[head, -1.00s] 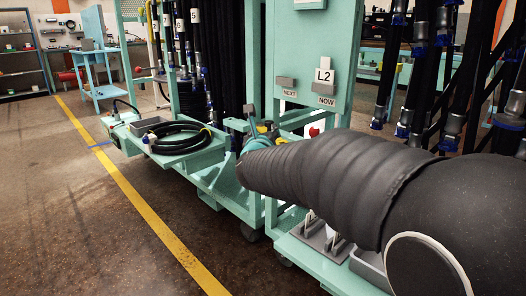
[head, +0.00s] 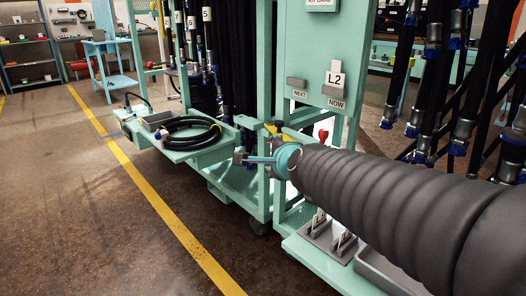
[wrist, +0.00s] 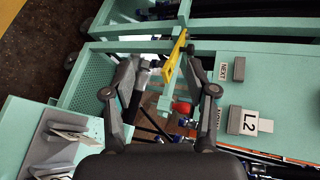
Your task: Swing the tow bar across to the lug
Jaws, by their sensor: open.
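My gripper (head: 243,158) is open, with nothing between its fingers that I can see it touching. In the wrist view its two dark fingers (wrist: 160,64) stand apart, pointing at the gap between two turquoise carts. A yellow bar (wrist: 175,56), likely the tow bar, stands on end or slants just beyond the right fingertip, with a dark knob at its side. In the head view a yellow part (head: 285,131) shows behind my gripper, partly hidden. I cannot make out the lug for certain in either view.
A red knob (head: 323,135) is near the cart panel with the L2 card (head: 335,80). A tray of coiled black hose (head: 188,137) is on the far cart. White cards (head: 343,240) stand in a holder on the near cart. Open floor lies left of the yellow line.

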